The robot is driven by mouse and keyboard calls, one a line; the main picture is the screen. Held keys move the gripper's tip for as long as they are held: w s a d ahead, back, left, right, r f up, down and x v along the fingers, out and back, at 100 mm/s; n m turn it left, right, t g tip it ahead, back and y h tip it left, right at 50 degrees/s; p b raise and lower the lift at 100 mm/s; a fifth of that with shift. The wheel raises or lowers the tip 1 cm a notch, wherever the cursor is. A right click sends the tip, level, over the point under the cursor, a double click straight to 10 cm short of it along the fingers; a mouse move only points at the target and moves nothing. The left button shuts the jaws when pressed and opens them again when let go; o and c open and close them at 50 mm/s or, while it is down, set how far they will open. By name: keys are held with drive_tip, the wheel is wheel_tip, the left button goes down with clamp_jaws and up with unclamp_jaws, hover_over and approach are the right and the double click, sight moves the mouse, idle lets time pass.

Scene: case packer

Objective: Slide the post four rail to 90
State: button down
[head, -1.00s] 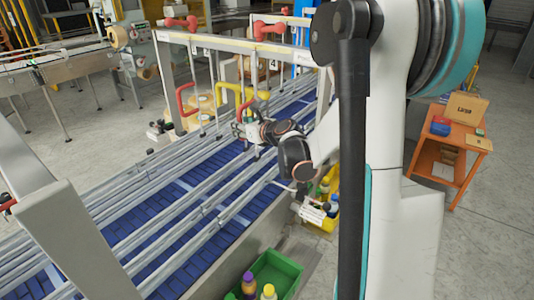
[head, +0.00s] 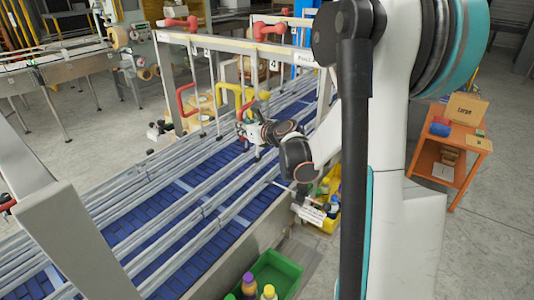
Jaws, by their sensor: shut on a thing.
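The slanting grey guide rails (head: 205,180) run along the conveyor, with upright rods hanging from a crossbar (head: 235,49) that carries small number labels, one reading 4 (head: 275,65). My gripper (head: 244,132) is over the far part of the conveyor, below the yellow handle (head: 232,91). It is shut on a thin part of the rail assembly among the uprights. The part is small and mostly hidden by the fingers, so I cannot tell exactly which piece it is. No scale reading is legible.
An orange cart (head: 460,170) stands right.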

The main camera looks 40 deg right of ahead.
drive_tip(key=shift+s+d, duration=0.3)
drive_tip(key=shift+s, duration=0.45)
drive_tip(key=c, duration=1.4)
unclamp_jaws()
drive_tip(key=shift+c, duration=0.2)
drive_tip(key=v, duration=0.7)
